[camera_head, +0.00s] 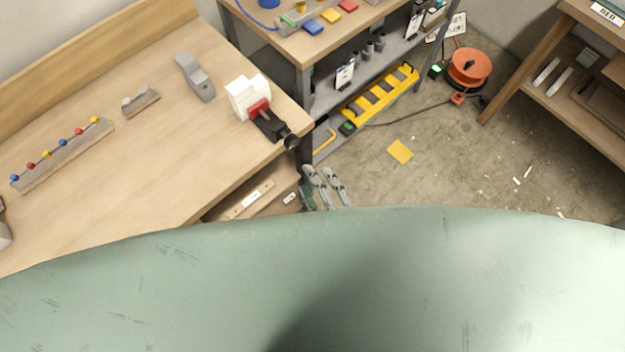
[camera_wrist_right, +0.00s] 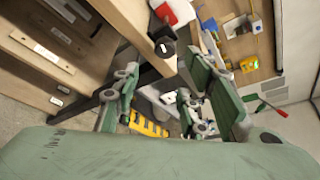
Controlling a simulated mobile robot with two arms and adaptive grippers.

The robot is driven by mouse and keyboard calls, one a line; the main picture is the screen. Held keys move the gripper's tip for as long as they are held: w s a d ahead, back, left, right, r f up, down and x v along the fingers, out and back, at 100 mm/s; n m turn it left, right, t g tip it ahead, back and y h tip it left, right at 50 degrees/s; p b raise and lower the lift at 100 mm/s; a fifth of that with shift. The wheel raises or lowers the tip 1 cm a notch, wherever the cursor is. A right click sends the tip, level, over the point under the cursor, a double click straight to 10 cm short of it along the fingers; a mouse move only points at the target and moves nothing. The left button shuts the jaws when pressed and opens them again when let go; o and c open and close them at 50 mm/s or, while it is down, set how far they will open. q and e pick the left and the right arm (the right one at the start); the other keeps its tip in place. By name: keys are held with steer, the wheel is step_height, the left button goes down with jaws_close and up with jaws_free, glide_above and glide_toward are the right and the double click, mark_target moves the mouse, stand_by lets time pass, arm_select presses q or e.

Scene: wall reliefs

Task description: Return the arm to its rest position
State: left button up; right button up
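My right gripper (camera_head: 325,180) shows in the head view just past the edge of a large green surface that fills the bottom of the picture. Its two grey fingers stand apart, next to the front corner of the wooden workbench (camera_head: 120,165) and beside the open shelf under it. In the right wrist view the gripper (camera_wrist_right: 155,102) also has its fingers spread, with nothing held between them. The green surface hides the rest of the right arm. My left gripper is in neither view.
A black and red vise (camera_head: 265,118) with a white block sits at the bench corner, close to the gripper. A shelf unit with a yellow rack (camera_head: 380,95) stands behind. An orange cable reel (camera_head: 469,66) and a yellow sheet (camera_head: 400,151) lie on open floor.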

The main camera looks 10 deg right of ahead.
stand_by(0.3)
steer(key=s+d+f+n+g+b, duration=0.15)
steer(key=f+n, duration=0.25)
steer(key=f, duration=0.5)
steer(key=s+d+f+n+g+h+b, duration=0.1)
steer(key=s+d+f+n+g, duration=0.2)
steer(key=f, duration=0.6)
steer(key=s+d+f+n+g+b, duration=0.1)
steer(key=s+f+n, duration=0.3)
steer(key=f, duration=0.5)
steer(key=s+d+f+n+g+h+b, duration=0.1)
steer(key=s+d+f+n+g, duration=0.3)
steer(key=s+f, duration=0.5)
steer(key=s+d+f+n+g+h+b, duration=0.1)
steer(key=s+d+f+n+g+h, duration=0.1)
steer(key=s+d+f+n, duration=0.7)
steer(key=shift+d+f+n+g+h, duration=0.35)
steer(key=shift+d+g, duration=0.25)
steer(key=shift+g, duration=0.25)
steer(key=shift+s, duration=0.1)
